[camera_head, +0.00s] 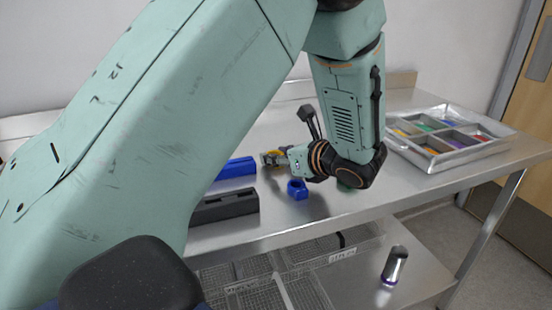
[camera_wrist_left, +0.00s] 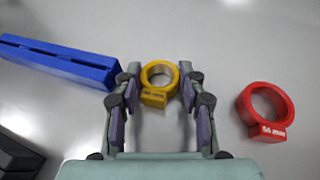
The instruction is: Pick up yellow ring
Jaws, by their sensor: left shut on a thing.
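The yellow ring (camera_wrist_left: 154,97) lies flat between the fingertips of my left gripper (camera_wrist_left: 160,78) in the left wrist view, with its label tab towards my palm. The fingers are shut on the ring's two sides. In the head view my left gripper (camera_head: 273,157) is low over the metal table, and a bit of the yellow ring (camera_head: 278,152) shows at its tips. I cannot tell whether the ring is off the table. My right gripper is not in view.
A red ring (camera_wrist_left: 246,103) lies right of the gripper. A blue bar (camera_wrist_left: 60,62) is at left, beside a dark block (camera_head: 225,205). A blue ring (camera_head: 297,194) stands nearer the table's front. A compartment tray (camera_head: 437,164) sits at the right.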

